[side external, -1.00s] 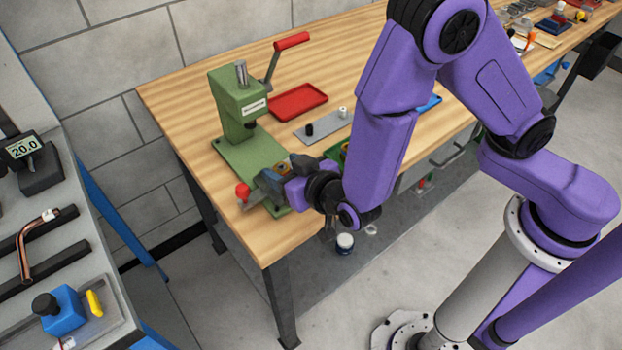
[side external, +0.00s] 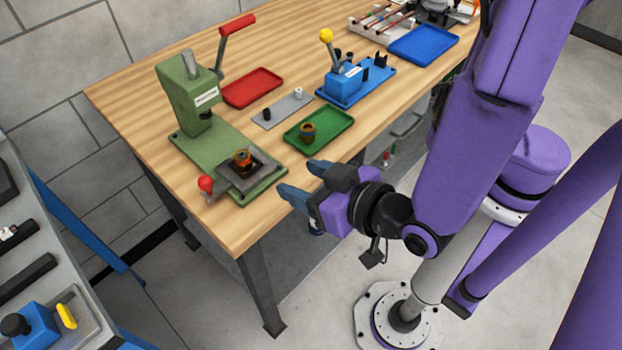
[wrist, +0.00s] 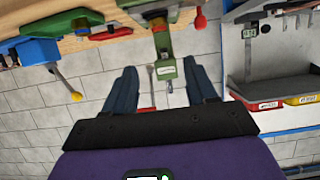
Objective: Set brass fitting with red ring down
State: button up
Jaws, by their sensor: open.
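A brass fitting with a reddish-orange ring (side external: 242,156) sits in the dark holder on the base of the green press (side external: 188,95). A second brass-coloured fitting (side external: 308,130) stands in the green tray (side external: 335,120); its ring colour is hard to tell. My gripper (side external: 304,181) is open and empty, off the front edge of the bench, to the right of the press base and apart from both fittings. In the wrist view its fingers (wrist: 162,82) are spread with nothing between them, and the press (wrist: 164,65) shows beyond them.
On the wooden bench (side external: 130,105) are a red tray (side external: 252,88), a grey plate with small black and white parts (side external: 283,108), and a blue tool with a yellow-knobbed lever (side external: 345,80). A red-knobbed clamp handle (side external: 206,184) sticks out at the press holder. The front bench corner is clear.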

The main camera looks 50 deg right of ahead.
jog(key=shift+s+r, duration=0.15)
jog(key=shift+s, duration=0.25)
jog(key=a+f+n+g+y, duration=0.25)
jog(key=a+g+y, duration=0.2)
jog(key=g, duration=0.25)
jog(key=s+d+r+n+g, duration=0.4)
jog(key=s+d+n+g, duration=0.3)
jog(key=d, duration=0.4)
jog(key=shift+s+d+r+n+y, duration=0.2)
jog(key=shift+d+r+n+y, duration=0.15)
jog(key=shift+r, duration=0.05)
jog(key=shift+o, duration=0.3)
jog(key=d+r+n+h, duration=0.1)
jog(key=d+h, duration=0.3)
jog(key=d, duration=1)
jog(key=shift+w+d+r+n+t+h, duration=0.3)
jog(key=shift+w+d+r+n+h, duration=0.1)
jog(key=shift+n, duration=0.3)
